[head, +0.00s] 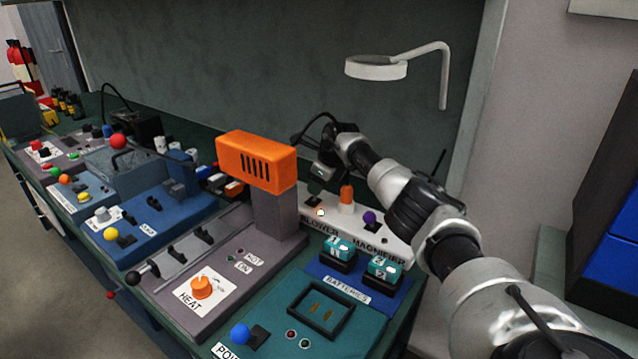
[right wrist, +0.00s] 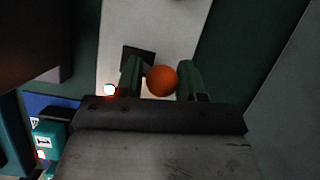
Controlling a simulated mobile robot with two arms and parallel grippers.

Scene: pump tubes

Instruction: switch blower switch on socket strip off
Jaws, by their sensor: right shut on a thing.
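The white socket strip (head: 388,240) carries the printed words BLOWER and MAGNIFIER. A purple ball knob (head: 369,217) stands near the MAGNIFIER word. A small light (head: 320,212) glows by the BLOWER word, and also shows in the right wrist view (right wrist: 110,90). My right gripper (head: 322,172) is low over the strip's far-left part. In the right wrist view its two fingers are shut on the blower switch, an orange ball (right wrist: 162,80), beside a dark slot plate (right wrist: 137,55). My left gripper is not in view.
An orange heater head (head: 256,160) stands left of the strip. The blue battery holder (head: 340,282) and a teal panel (head: 350,340) lie in front. A magnifier lamp (head: 376,68) hangs above.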

